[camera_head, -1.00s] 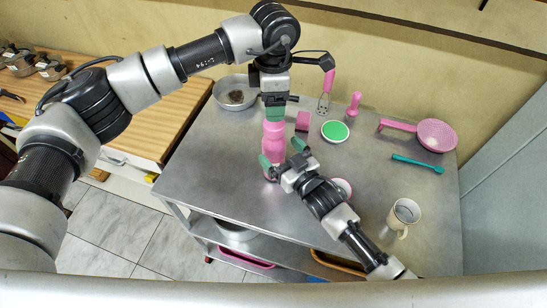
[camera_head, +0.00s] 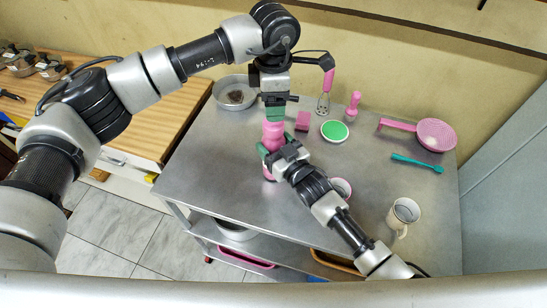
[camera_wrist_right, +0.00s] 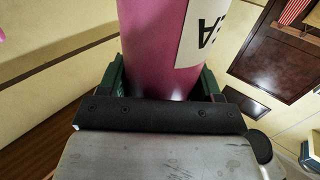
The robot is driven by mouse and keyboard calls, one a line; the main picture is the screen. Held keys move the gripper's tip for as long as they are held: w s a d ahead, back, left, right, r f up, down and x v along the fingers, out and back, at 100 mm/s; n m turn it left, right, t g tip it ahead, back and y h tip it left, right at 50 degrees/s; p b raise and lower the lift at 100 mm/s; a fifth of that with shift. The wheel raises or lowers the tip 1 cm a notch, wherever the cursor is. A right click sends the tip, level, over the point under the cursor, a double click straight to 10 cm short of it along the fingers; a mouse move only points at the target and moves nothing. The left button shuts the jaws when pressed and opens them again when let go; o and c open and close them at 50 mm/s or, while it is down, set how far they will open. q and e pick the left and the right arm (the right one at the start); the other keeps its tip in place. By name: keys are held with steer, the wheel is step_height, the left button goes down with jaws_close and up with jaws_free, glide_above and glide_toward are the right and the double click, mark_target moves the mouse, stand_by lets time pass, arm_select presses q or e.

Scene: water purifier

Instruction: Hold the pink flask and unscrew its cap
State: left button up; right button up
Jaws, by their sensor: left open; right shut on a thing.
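The pink flask (camera_head: 273,133) stands upright on the metal table. My right gripper (camera_head: 267,150) is shut on the flask's body from the front right. In the right wrist view, the flask (camera_wrist_right: 168,45) with part of a white label fills the space between the green fingers (camera_wrist_right: 163,85). My left gripper (camera_head: 274,107) points down just above the top of the flask, with its jaws open. The flask's cap is hidden or cannot be made out under the left gripper's fingers.
A pink-rimmed cup (camera_head: 341,188) stands close beside my right arm.

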mark_target(273, 124)
jaws_close()
arm_select(q)
steer(key=m, duration=1.3)
steer(key=shift+f, duration=4.05)
